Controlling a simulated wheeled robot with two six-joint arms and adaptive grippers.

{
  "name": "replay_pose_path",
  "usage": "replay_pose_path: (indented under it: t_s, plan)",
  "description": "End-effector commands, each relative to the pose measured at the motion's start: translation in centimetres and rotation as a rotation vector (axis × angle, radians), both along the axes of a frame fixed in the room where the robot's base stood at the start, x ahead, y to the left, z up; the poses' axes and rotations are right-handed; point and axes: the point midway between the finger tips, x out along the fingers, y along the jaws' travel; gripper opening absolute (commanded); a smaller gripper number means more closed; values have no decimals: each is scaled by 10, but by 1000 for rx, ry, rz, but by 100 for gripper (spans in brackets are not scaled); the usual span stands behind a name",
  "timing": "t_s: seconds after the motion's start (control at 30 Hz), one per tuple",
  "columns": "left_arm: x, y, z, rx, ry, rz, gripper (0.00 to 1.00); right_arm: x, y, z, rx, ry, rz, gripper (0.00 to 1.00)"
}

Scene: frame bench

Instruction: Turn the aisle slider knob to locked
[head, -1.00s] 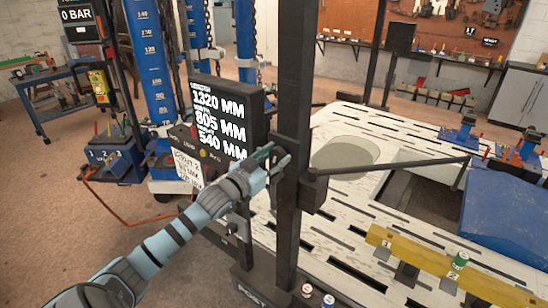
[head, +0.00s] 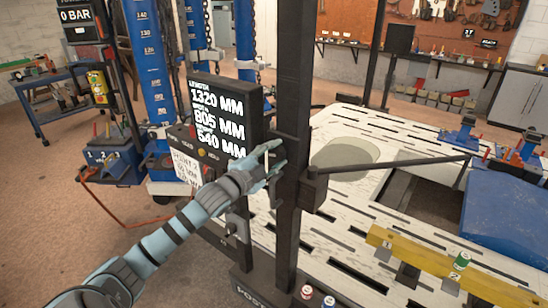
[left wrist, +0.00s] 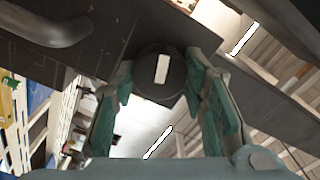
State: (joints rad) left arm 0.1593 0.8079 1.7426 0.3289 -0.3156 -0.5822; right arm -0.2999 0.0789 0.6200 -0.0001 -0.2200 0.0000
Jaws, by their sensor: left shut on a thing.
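The aisle slider knob (left wrist: 160,72) is a round dark knob with a white bar mark, seen in the left wrist view. The bar stands nearly upright in that picture. My left gripper (left wrist: 160,82) has its green-grey fingers on both sides of the knob and is shut on it. In the head view my left gripper (head: 276,158) is at the dark upright post (head: 292,120), just right of the display. The knob is hidden there behind the fingers. My right gripper is in neither view.
A display (head: 225,115) with millimetre readings stands close left of my gripper. A dark arm (head: 400,164) reaches right from the post over the white slotted bench (head: 350,235). Cans (head: 306,291) stand near the post foot. A yellow beam (head: 430,260) lies at right.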

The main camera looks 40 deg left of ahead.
Motion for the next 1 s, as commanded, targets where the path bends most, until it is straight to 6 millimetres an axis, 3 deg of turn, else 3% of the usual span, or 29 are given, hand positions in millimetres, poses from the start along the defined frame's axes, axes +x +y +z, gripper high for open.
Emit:
replay_pose_path:
  t_s: [0.4, 1.0]
  plan:
    - [1, 0, 2, 263, 0, -1, 11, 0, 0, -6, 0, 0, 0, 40]
    - [1, -1, 3, 325, -1, -1, 11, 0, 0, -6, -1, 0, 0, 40]
